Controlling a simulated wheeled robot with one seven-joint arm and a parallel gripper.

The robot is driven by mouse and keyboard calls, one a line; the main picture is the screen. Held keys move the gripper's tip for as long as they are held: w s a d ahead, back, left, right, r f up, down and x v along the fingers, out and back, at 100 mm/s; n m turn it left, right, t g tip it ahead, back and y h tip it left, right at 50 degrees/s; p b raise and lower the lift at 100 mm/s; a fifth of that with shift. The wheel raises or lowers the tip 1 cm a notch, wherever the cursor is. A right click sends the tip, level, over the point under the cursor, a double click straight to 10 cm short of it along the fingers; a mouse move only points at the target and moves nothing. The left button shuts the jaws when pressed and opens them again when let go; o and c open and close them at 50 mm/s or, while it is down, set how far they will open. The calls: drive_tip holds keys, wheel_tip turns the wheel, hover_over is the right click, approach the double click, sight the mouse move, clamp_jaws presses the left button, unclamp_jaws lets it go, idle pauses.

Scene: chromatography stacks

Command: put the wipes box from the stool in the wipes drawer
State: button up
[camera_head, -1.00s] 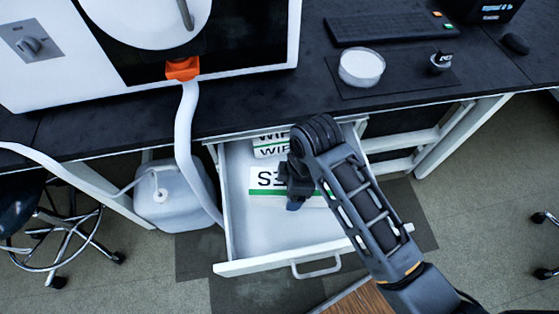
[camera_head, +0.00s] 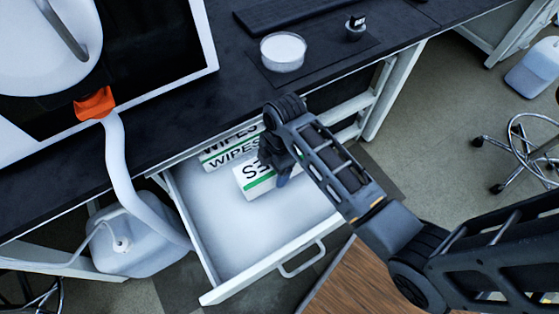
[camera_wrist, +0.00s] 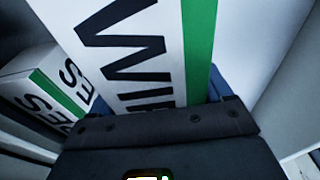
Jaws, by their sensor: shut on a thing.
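The wipes box (camera_head: 252,177) is white with a green stripe and black letters, and it is inside or just above the open drawer. My gripper (camera_head: 282,178) is shut on this box; my wrist and arm hide its right part. In the wrist view the box (camera_wrist: 150,45) fills the upper middle, with the gripper's dark body below it. The wipes drawer (camera_head: 248,262) is pulled out under the bench. Other wipes boxes (camera_head: 224,156) lie at its back; they also show at the left of the wrist view (camera_wrist: 45,90). I cannot tell whether the held box touches the drawer floor.
The black bench top (camera_head: 190,110) overhangs the drawer's back. A white hose (camera_head: 122,170) and a jug (camera_head: 135,240) are left of the drawer. A wooden stool top (camera_head: 345,285) is in front, at lower right. The drawer's front left floor is clear.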

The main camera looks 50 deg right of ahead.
drive_tip(key=d+f, duration=0.2)
drive_tip(key=d, duration=0.1)
drive_tip(key=shift+w+d+f, duration=0.2)
drive_tip(key=shift+w, duration=0.15)
drive_tip(key=shift+f, duration=0.1)
drive_tip(key=o, duration=1.1)
drive_tip(key=r, duration=0.4)
drive_tip(key=d+r+p, duration=0.1)
drive_tip(key=r, duration=0.7)
drive_tip(key=shift+s+d, duration=0.3)
